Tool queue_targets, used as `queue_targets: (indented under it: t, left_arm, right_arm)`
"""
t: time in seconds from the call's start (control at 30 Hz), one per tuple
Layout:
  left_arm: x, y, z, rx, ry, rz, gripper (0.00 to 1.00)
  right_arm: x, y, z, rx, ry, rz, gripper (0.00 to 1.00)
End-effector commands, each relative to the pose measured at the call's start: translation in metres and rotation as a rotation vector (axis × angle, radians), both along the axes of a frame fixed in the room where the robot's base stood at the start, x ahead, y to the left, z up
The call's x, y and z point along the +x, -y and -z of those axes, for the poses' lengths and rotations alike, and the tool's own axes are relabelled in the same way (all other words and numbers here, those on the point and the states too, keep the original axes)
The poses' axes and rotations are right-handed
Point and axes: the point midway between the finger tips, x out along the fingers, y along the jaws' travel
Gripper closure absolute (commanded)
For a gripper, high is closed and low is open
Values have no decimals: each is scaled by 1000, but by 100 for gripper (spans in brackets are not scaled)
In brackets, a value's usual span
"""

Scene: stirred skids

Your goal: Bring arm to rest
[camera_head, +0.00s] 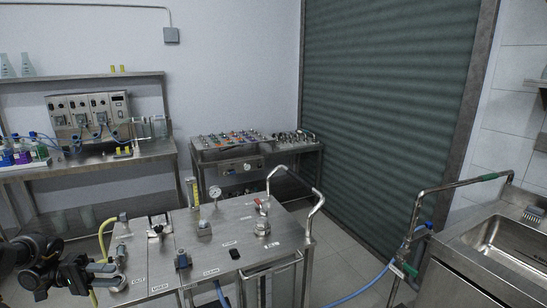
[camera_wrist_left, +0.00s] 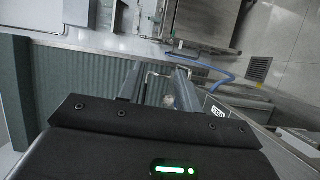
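My left arm comes in at the lower left of the head view, dark and jointed. Its gripper (camera_head: 116,268) is over the left front end of the steel skid table (camera_head: 215,240), near the OUT label. In the left wrist view the two dark fingers (camera_wrist_left: 159,88) stand apart with a gap between them, and I see nothing held there. Whether the fingers touch anything on the skid top cannot be told. My right arm and gripper are not in view.
A bench (camera_head: 95,160) with bottles stands at the left, a sink (camera_head: 500,245) at the right. A blue hose (camera_head: 365,288) lies on the floor.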

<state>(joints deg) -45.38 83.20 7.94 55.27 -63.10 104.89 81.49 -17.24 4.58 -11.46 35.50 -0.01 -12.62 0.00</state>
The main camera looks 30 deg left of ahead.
Motion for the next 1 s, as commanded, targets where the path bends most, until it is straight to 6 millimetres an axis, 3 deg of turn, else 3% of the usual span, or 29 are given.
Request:
queue_targets:
  t: [0.27,0.57,0.67,0.8,0.9,1.0]
  left_arm:
    - [-8,29,49,111,25,57,65]
    - [-38,88,144,349,104,147,65]
    - [-46,124,189,485,168,189,65]
    - [-46,189,256,745,292,234,65]
    - [-34,234,288,941,367,241,65]
    - [-17,273,304,1131,411,229,65]
  right_arm:
    - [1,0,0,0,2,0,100]
    - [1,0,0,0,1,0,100]
    - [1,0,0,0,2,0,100]
    - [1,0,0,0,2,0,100]
    - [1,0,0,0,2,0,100]
    - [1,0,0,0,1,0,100]
